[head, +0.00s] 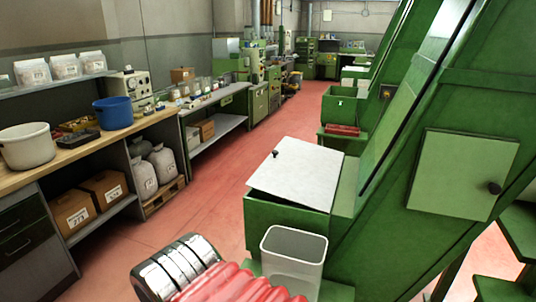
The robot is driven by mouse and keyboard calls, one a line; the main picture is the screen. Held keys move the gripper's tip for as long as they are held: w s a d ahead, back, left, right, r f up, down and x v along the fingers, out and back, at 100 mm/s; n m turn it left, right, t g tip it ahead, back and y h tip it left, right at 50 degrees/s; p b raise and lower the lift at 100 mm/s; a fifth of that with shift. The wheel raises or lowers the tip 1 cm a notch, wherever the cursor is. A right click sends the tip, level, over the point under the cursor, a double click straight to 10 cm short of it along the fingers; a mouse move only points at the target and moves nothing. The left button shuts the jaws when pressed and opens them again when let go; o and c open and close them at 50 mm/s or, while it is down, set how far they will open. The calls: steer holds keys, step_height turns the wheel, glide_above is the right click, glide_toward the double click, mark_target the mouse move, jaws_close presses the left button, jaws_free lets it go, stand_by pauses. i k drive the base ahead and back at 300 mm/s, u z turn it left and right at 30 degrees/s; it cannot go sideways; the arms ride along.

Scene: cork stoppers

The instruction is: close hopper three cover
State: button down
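A pale grey cover (297,172) with a dark knob (275,154) lies over the top of the nearest green hopper (290,222), right of centre in the head view. A narrow dark gap shows under its near edge, so it looks slightly raised or tilted there. Another green hopper (343,105) stands farther back and looks uncovered. I see no number on either, so I cannot tell which is hopper three. My gripper is not visible in this view.
A grey bin (293,262) stands in front of the near hopper. A green machine with a knobbed panel (462,174) rises at right. A workbench (150,127) with a blue tub (113,112) runs along the left. The red floor (225,165) between is clear.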

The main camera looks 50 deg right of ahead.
mark_target(300, 172)
steer(key=z, duration=0.6)
steer(key=i, duration=1)
steer(key=z, duration=0.6)
